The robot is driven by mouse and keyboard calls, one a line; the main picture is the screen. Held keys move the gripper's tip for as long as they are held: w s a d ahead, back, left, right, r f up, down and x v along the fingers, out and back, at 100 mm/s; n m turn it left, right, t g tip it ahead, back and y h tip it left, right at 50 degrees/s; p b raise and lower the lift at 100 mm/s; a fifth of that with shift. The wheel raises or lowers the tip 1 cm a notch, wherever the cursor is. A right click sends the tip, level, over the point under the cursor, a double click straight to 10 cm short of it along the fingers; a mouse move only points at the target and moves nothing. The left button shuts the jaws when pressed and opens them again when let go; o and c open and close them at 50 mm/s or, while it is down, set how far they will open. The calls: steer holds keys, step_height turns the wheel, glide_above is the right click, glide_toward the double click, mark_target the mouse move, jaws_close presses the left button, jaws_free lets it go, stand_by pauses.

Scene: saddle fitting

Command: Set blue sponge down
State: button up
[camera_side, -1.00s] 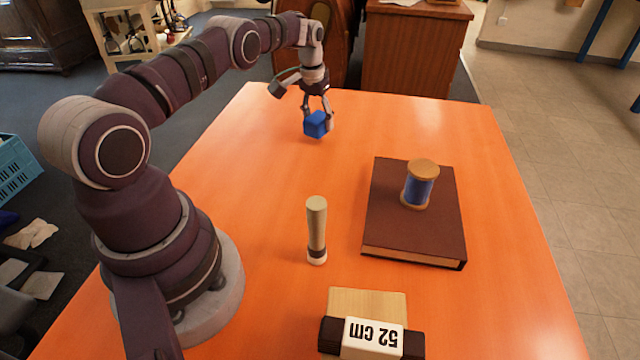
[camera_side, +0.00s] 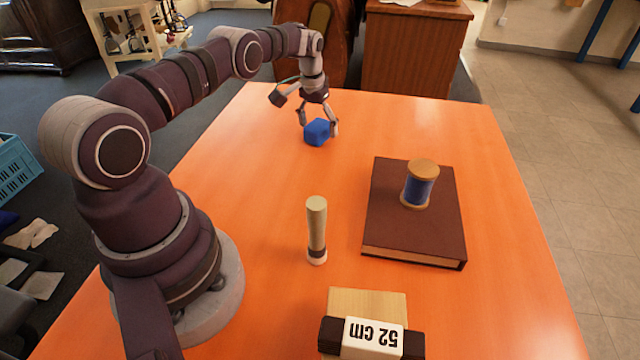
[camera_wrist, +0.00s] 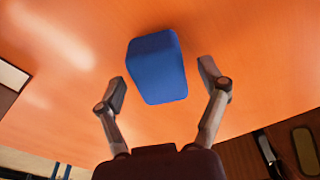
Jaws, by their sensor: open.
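The blue sponge (camera_side: 317,132) rests on the orange table near its far edge. It also shows in the wrist view (camera_wrist: 157,68), a small block with a gap on each side. My gripper (camera_side: 318,126) is over the sponge with its fingers spread. In the wrist view my gripper (camera_wrist: 163,92) is open, one finger to each side of the sponge and apart from it.
A dark red book (camera_side: 413,232) lies at the right with a spool of blue thread (camera_side: 419,185) standing on it. A pale-handled tool (camera_side: 317,230) stands mid-table. The table (camera_side: 250,180) around the sponge is clear.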

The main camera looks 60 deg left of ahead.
mark_target(314, 128)
steer(key=s+d+r, duration=0.1)
steer(key=d+r, duration=0.2)
steer(key=r, duration=0.3)
steer(key=s+d+r+m+t, duration=0.1)
steer(key=d+r, duration=0.1)
steer(key=r, duration=0.5)
steer(key=s+d+r, duration=0.1)
steer(key=d+r, duration=0.2)
steer(key=r, duration=0.3)
steer(key=s+d+m+t, duration=0.3)
steer(key=s+d, duration=0.8)
steer(key=s, duration=0.4)
steer(key=shift+s+d+r+h, duration=0.3)
steer(key=shift+s+d+h, duration=0.1)
